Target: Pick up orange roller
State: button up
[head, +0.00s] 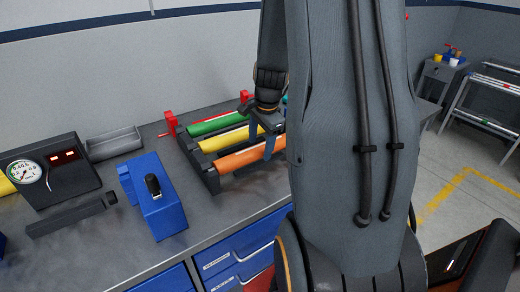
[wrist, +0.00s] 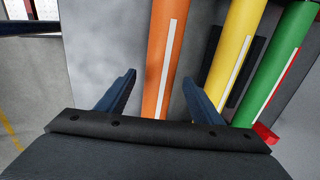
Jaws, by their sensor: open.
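The orange roller (head: 240,157) lies in a dark rack on the workbench, the nearest of three rollers. In the wrist view the orange roller (wrist: 165,62) runs lengthwise between my two open fingers, with a white stripe along it. My gripper (wrist: 160,80) is open and empty, its fingers apart on either side of the roller. In the head view my gripper (head: 262,145) is over the right part of the orange roller. My arm hides the right end of the rack. Whether the fingers touch the roller cannot be told.
A yellow roller (head: 225,139) and a green roller (head: 215,123) lie parallel behind the orange one. A blue block-shaped device (head: 160,205) stands left of the rack, with a dark gauge box (head: 50,175) farther left. The bench (head: 235,205) is clear in front of the rack.

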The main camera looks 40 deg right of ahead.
aim_at(260, 146)
jog(key=shift+w+f, duration=0.15)
jog(key=shift+f, duration=0.75)
grip_shut()
jog(key=shift+r, duration=0.1)
notch_tip(260, 146, up, 10)
jog(key=shift+f+b, duration=0.1)
jog(key=shift+b, duration=0.8)
